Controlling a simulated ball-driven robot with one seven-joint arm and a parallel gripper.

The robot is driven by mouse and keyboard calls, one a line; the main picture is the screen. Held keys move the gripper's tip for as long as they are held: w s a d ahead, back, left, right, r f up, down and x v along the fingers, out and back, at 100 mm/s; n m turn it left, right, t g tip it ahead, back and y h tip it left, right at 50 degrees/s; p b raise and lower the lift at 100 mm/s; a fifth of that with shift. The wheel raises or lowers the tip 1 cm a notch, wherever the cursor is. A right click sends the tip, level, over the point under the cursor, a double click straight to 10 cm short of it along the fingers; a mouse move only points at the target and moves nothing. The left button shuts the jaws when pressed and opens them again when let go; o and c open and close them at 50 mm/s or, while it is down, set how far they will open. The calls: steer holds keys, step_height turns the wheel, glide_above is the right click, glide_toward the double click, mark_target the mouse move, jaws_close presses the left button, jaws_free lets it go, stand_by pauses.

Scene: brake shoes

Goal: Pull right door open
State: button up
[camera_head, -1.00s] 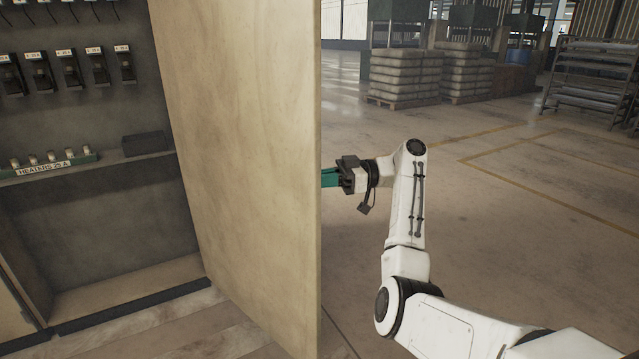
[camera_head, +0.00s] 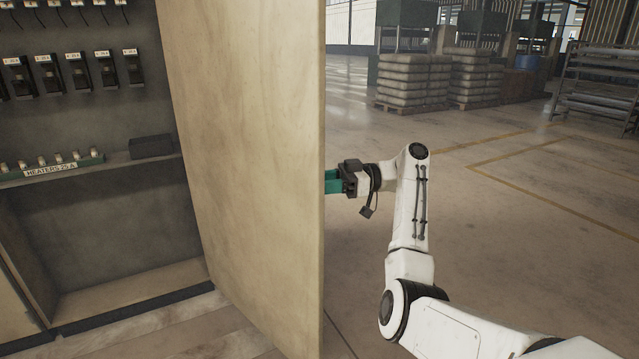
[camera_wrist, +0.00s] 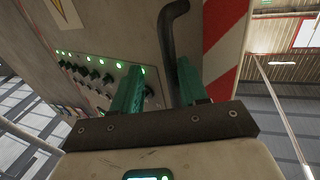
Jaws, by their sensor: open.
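The right door (camera_head: 245,170) stands swung out from the cabinet, its pale inner face toward the head camera. My gripper (camera_head: 333,181) is at the far side of the door's free edge, and its fingertips are hidden behind the door there. In the wrist view my gripper (camera_wrist: 158,88) shows two green fingers spread apart. A dark bent handle (camera_wrist: 170,50) on the door's outer face (camera_wrist: 205,35) rises between the fingers. I cannot tell whether either finger touches it.
The open cabinet (camera_head: 90,225) at left holds rows of dark switches (camera_head: 75,72) and a shelf with a labelled green strip (camera_head: 50,168). Stacked sacks on pallets (camera_head: 415,80) and a metal rack (camera_head: 595,90) stand far back. The floor (camera_head: 520,230) right of my arm is clear.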

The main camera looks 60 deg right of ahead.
steer(key=shift+s+d, duration=0.1)
steer(key=shift+s, duration=0.1)
stand_by(0.3)
steer(key=p+v, duration=0.1)
steer(key=v, duration=0.9)
steer(key=shift+s+d+p, duration=0.2)
steer(key=shift+s+p, duration=0.1)
steer(key=shift+f, duration=0.1)
